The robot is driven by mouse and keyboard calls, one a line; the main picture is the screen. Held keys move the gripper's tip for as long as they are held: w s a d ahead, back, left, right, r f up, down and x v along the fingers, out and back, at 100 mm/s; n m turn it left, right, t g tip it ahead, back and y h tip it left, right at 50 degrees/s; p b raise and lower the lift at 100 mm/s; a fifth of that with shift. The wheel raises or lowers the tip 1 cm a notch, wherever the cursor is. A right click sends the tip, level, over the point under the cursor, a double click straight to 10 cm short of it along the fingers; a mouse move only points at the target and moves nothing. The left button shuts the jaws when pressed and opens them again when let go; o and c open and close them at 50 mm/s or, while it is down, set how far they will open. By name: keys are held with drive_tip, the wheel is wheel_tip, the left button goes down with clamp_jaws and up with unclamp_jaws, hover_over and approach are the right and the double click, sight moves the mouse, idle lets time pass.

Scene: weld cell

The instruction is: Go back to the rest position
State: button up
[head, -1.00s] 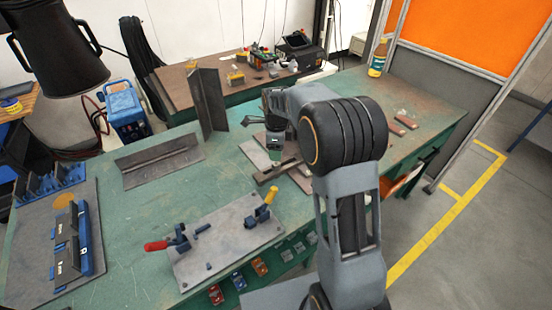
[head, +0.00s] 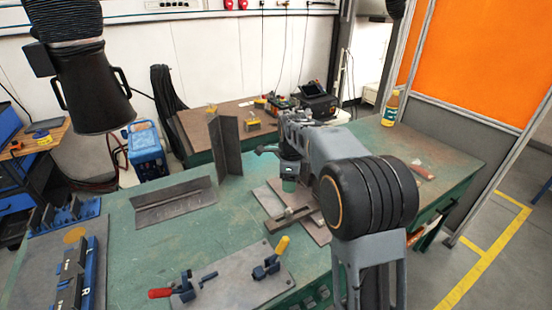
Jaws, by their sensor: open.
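My gripper (head: 289,172) is at the end of my arm, over the metal plates (head: 290,208) on the green welding table (head: 150,250). Its fingers are small in the head view and partly hidden by my wrist. It is open, and I see nothing held in it. My arm comes up from the lower right and bends back toward the table's middle. A flat bar (head: 290,219) lies on the plates just below the gripper. I cannot tell the exact gap between them.
An upright angle piece (head: 228,147) and a lying angle piece (head: 174,203) stand left of my gripper. A clamp plate (head: 235,285) is in front. A bottle (head: 391,108) stands at the back right. A black fume hood (head: 93,90) hangs at upper left.

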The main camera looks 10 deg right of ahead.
drive_tip(key=s+r+n+t+p, duration=0.3)
drive_tip(key=s+n, duration=1.9)
drive_tip(key=s, duration=0.1)
drive_tip(key=shift+a+n+t, duration=0.2)
drive_tip(key=shift+n+t, duration=0.1)
drive_tip(key=shift+s, duration=0.1)
idle(0.7)
